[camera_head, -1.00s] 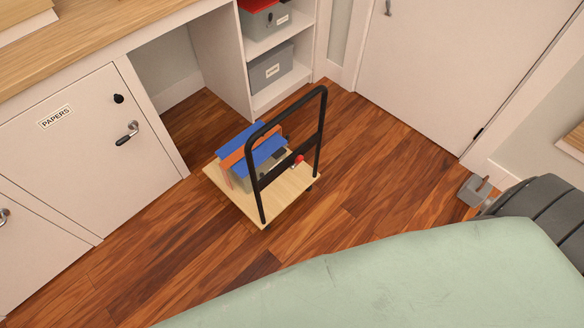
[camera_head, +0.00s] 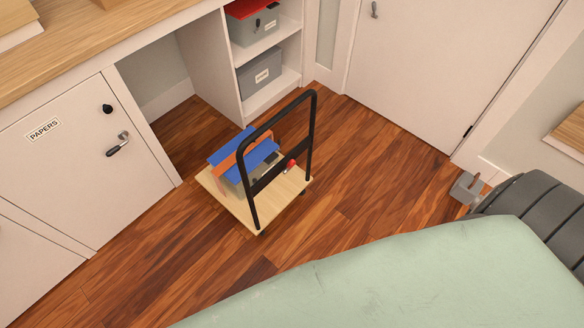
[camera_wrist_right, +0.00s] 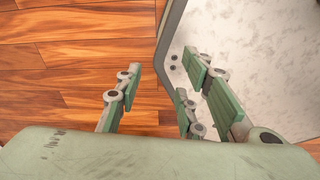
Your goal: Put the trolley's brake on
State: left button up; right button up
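The trolley has a pale wooden deck (camera_head: 240,208) and a black tubular handle (camera_head: 313,140) standing upright on its near right side. A small red knob (camera_head: 291,166) shows by the handle's crossbar; whether it belongs to the brake, and its setting, I cannot tell. My left gripper is not in view.
A white cabinet door labelled PAPERS (camera_head: 60,165) and an open knee space stand left of and behind the trolley. Shelves hold grey boxes (camera_head: 260,72). A closed white door (camera_head: 430,70) is at the back right. Wooden floor (camera_head: 350,215) is clear right of the trolley.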

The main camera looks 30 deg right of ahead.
aim_at(291, 164)
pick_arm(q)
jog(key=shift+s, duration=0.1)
